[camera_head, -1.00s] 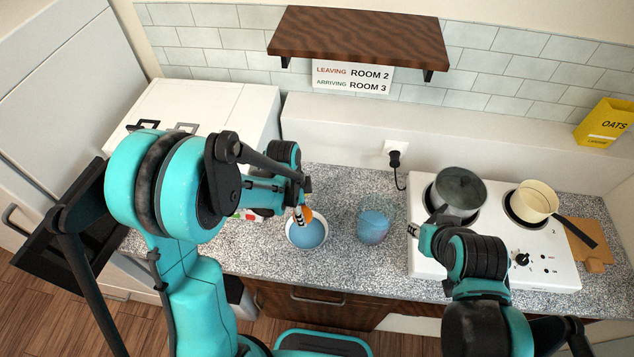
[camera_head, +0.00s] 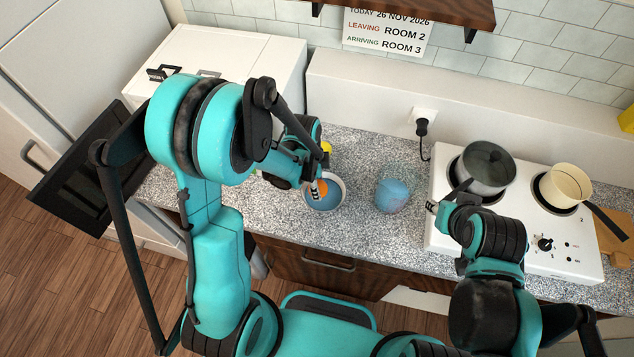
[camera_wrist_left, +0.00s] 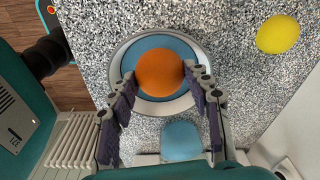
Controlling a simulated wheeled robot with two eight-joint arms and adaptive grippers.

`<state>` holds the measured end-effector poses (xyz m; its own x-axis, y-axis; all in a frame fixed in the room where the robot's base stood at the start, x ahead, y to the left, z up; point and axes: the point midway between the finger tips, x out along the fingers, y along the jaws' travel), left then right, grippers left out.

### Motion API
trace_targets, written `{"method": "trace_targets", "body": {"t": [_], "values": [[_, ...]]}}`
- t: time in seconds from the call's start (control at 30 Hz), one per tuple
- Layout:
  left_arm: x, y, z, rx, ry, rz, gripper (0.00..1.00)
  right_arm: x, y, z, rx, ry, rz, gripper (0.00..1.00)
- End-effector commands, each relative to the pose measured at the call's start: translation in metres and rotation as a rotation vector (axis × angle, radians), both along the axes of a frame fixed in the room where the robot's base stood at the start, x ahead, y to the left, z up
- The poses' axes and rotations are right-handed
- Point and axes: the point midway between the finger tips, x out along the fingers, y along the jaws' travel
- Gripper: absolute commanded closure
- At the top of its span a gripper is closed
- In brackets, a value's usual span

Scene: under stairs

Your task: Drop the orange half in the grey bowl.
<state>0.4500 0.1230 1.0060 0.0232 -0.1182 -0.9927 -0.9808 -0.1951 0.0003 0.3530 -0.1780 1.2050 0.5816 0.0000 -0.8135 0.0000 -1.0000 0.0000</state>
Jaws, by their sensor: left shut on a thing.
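The grey bowl (camera_head: 340,203) stands on the speckled counter, with a pale rim and a blue inside. The orange half (camera_head: 321,187) shows over it. In the left wrist view the orange half (camera_wrist_left: 160,72) covers the middle of the bowl (camera_wrist_left: 190,101), its rounded orange side facing the camera. My left gripper (camera_head: 317,189) is shut on the orange half above the bowl; the height between them is hard to judge. My right gripper (camera_head: 432,207) is by the left edge of the stove; its fingers are too small to read.
A blue rounded vessel (camera_head: 392,195) stands right of the bowl. A yellow lemon (camera_wrist_left: 278,34) lies on the counter, partly hidden in the head view. A white stove (camera_head: 510,235) holds a grey pot (camera_head: 486,172) and a cream pan (camera_head: 566,186).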

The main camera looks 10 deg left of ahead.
Motion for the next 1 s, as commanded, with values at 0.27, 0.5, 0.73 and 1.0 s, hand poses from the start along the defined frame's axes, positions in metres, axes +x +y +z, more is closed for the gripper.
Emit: {"method": "trace_targets", "body": {"t": [0.27, 0.5, 0.73, 1.0], "values": [[0.0, 0.0, 0.0, 0.0, 0.0, 0.0, 0.27, 0.0, 0.0, 0.0, 0.0, 0.0, 0.0, 0.67], [0.0, 0.0, 0.003, 0.0, 0.0, 0.0, 0.27, 0.0, 0.0, 0.0, 0.0, 0.0, 0.0, 0.67], [-0.001, 0.004, 0.036, 0.0, 0.0, 0.0, 0.27, 0.0, 0.0, 0.0, 0.0, 0.0, 0.0, 0.67], [-0.003, 0.011, 0.092, 0.0, 0.0, 0.001, 0.27, 0.0, 0.0, 0.0, 0.0, 0.0, 0.0, 0.67]]}}
